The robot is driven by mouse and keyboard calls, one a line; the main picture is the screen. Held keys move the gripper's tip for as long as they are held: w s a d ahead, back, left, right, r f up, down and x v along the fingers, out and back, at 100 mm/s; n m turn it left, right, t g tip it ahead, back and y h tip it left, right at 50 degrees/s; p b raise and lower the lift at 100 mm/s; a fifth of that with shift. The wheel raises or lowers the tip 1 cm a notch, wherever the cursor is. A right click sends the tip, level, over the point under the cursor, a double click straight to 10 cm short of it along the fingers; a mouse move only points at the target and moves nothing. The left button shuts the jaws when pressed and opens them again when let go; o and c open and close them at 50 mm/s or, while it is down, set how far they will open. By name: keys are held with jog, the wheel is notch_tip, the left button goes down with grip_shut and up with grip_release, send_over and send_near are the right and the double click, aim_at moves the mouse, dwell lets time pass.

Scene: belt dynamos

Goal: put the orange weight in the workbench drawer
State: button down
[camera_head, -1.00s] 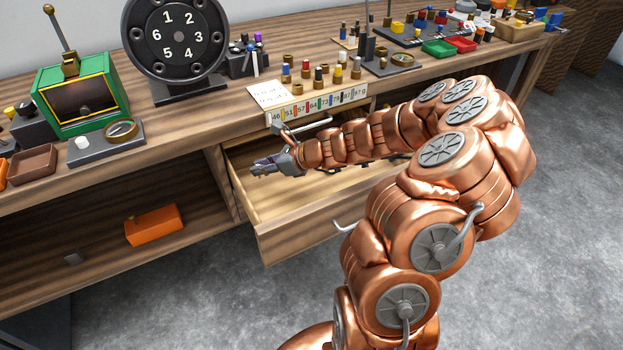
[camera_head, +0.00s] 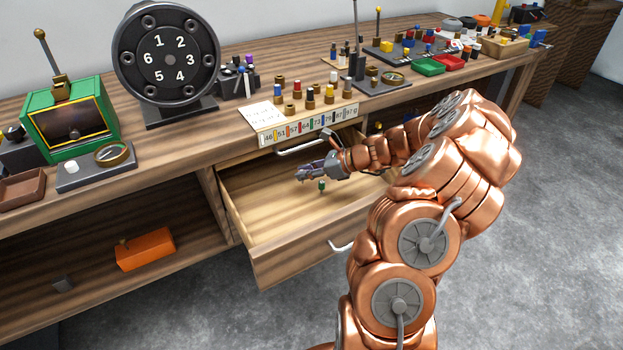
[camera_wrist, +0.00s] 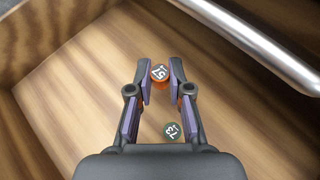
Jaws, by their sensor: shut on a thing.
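The orange weight (camera_wrist: 159,72), a small cylinder with a white 57 on its top, sits between my fingertips in the wrist view. My gripper (camera_wrist: 160,80) is shut on it; it also shows over the open drawer in the head view (camera_head: 303,172). The workbench drawer (camera_head: 305,250) is pulled out, with a bare wooden floor. I cannot tell how high the weight is above that floor. The orange weight cannot be made out in the head view. A small green weight (camera_head: 322,184) stands in the drawer below my gripper and also shows in the wrist view (camera_wrist: 172,130).
A metal handle bar (camera_wrist: 262,45) lies close to my gripper in the wrist view. A numbered rack (camera_head: 310,122) with several weights stands on the bench above the drawer. An orange box (camera_head: 145,249) lies on the lower shelf. The drawer's left part is clear.

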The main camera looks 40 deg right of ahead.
aim_at(312, 191)
jog(key=shift+s+d, duration=0.1)
jog(key=shift+d, duration=0.8)
jog(key=shift+f, duration=1.7)
jog(key=shift+f, duration=0.1)
jog(key=c, duration=1.1)
grip_release()
